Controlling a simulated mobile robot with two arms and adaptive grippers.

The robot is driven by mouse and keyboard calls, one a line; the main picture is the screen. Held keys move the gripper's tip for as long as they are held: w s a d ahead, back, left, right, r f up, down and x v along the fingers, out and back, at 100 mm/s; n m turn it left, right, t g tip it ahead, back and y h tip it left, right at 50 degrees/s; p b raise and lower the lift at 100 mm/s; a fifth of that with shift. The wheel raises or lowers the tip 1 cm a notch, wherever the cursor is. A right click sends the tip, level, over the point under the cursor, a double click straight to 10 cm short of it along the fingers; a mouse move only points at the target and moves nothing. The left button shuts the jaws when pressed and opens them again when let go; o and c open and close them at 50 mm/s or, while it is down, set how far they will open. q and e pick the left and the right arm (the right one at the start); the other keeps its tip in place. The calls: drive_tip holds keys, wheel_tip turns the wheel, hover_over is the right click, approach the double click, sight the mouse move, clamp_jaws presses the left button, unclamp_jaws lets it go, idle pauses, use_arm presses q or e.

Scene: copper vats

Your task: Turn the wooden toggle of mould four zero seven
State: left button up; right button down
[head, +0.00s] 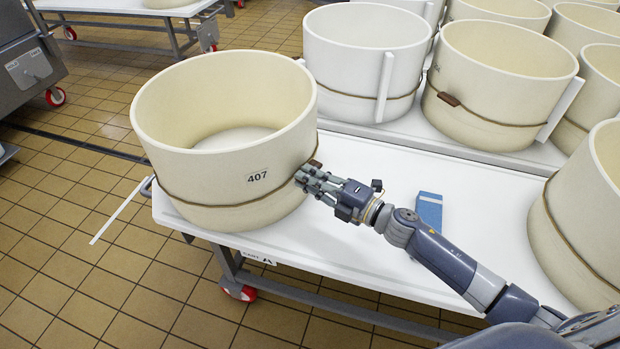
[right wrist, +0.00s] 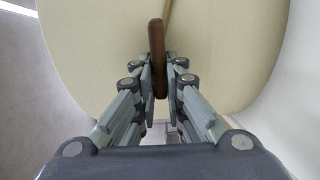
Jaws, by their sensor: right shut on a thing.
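Mould 407 (head: 222,178) is a cream, open-topped round mould with a "407" label, standing at the left end of the white table. A cord runs around its lower wall. The brown wooden toggle (right wrist: 157,58) sits on that cord against the mould wall, upright in the right wrist view; its top also shows in the head view (head: 315,163). My right gripper (right wrist: 160,88) is shut on the toggle, with a finger on each side of it. In the head view the right gripper (head: 306,178) reaches the mould's right side and its fingers hide part of the toggle. My left gripper is not in view.
Several similar moulds (head: 500,85) with cords stand behind, and one (head: 585,220) stands close to my right arm. The table's front middle is clear.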

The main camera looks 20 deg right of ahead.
drive_tip(key=shift+f, duration=0.1)
idle(0.3)
drive_tip(key=c, duration=1.7)
unclamp_jaws()
drive_tip(key=shift+o, duration=0.2)
drive_tip(key=v, duration=1.2)
